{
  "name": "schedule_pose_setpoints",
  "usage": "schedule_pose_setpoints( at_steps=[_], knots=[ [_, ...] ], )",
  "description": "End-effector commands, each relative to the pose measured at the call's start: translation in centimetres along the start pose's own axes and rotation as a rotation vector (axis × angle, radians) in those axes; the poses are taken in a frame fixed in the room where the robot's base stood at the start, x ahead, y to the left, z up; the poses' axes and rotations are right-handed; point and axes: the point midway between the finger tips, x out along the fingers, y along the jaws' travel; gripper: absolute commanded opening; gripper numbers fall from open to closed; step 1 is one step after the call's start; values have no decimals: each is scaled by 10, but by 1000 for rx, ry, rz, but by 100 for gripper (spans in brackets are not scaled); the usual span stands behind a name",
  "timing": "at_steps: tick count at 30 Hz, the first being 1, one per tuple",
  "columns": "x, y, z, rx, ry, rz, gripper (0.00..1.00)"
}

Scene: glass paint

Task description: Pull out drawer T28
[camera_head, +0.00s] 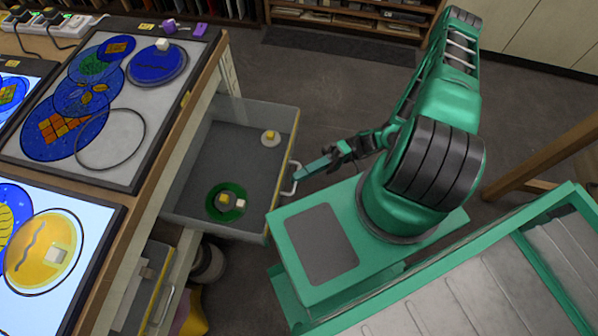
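A grey drawer (236,140) is pulled out from the right side of the workbench. Its front panel has a pale handle (291,179). I cannot read a T28 label on it.
Another drawer (133,310) with a pale handle is at the lower left. The workbench holds panels with painted glass discs (83,88). My green base fills the lower right. A wooden leg (540,165) stands at the right. Floor is clear beyond the drawer.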

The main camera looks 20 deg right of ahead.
Motion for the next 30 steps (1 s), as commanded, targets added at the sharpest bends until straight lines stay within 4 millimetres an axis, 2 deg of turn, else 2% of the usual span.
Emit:
schedule_pose_setpoints(
  at_steps=[10, 14, 17, 24, 30],
  knots=[
    [0, -2, 0, -2, 0, -4, 28],
    [-8, -1, -1, -4, 2, -2, 28],
    [-22, -1, -2, -3, 2, -2, 28],
    [-68, 0, -2, -3, 3, -1, 28],
    [-96, 0, -3, -3, 2, -2, 28]
  ],
)
